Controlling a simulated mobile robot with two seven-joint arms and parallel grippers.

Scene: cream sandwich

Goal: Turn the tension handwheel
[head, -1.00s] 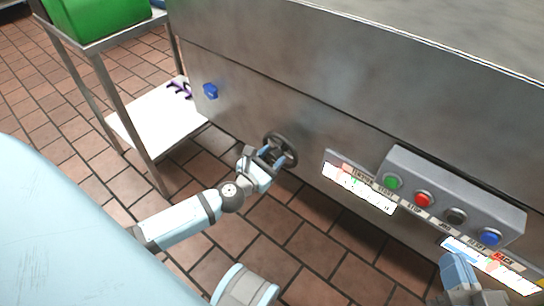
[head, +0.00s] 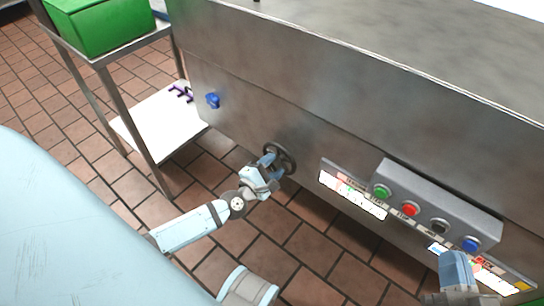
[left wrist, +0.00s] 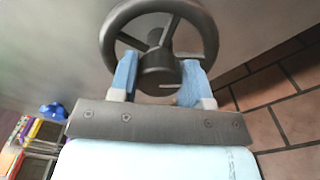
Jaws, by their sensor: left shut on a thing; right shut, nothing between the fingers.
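The tension handwheel (head: 281,157) is a dark grey spoked wheel on the front of the steel machine. In the left wrist view the handwheel (left wrist: 159,30) fills the top middle, with its hub between my fingers. My left gripper (head: 270,163) is at the wheel and shut on its hub; the blue fingers also show in the left wrist view (left wrist: 160,80), one on each side of the hub. My right gripper shows only in part at the lower right of the head view (head: 456,270), below the button box; its fingertips hold nothing.
A grey button box (head: 440,205) with green, red, black and blue buttons sticks out right of the wheel, with label plates (head: 352,193) beside it. A blue knob (head: 212,100) is up and left on the machine. A steel cart (head: 135,120) with a green crate (head: 100,24) stands left.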

